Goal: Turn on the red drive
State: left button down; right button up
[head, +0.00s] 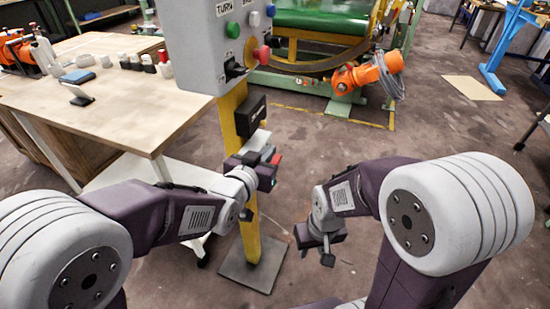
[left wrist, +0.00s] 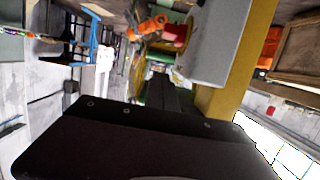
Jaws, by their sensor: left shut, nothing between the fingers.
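A grey control box (head: 200,45) on a yellow post (head: 238,135) carries a green button (head: 233,29), a white button (head: 254,18), a blue button (head: 270,10), a red mushroom button (head: 262,53) and a black rotary switch (head: 234,68). I cannot tell which control belongs to the red drive. My left gripper (head: 265,152) is shut and empty, below the box and in front of the post. In the left wrist view the box (left wrist: 215,40) and red button (left wrist: 175,35) lie beyond its dark fingers (left wrist: 165,92). My right gripper (head: 328,252) hangs low, right of the post; its opening is unclear.
A black box (head: 250,115) is fixed to the post, close above my left gripper. A wooden table (head: 115,105) stands left. The green machine (head: 320,20) with an orange motor (head: 370,75) stands behind. Floor right of the post is largely clear.

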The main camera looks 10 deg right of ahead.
pick_arm(q)
jog(key=b, duration=0.1)
send_over(275, 161)
notch_tip(275, 161, down, 2)
jog(key=shift+d+f, duration=0.1)
notch_tip(275, 161, down, 2)
jog(key=shift+f+b, duration=0.2)
jog(key=shift+b, duration=0.55)
jog(key=shift+f, duration=0.4)
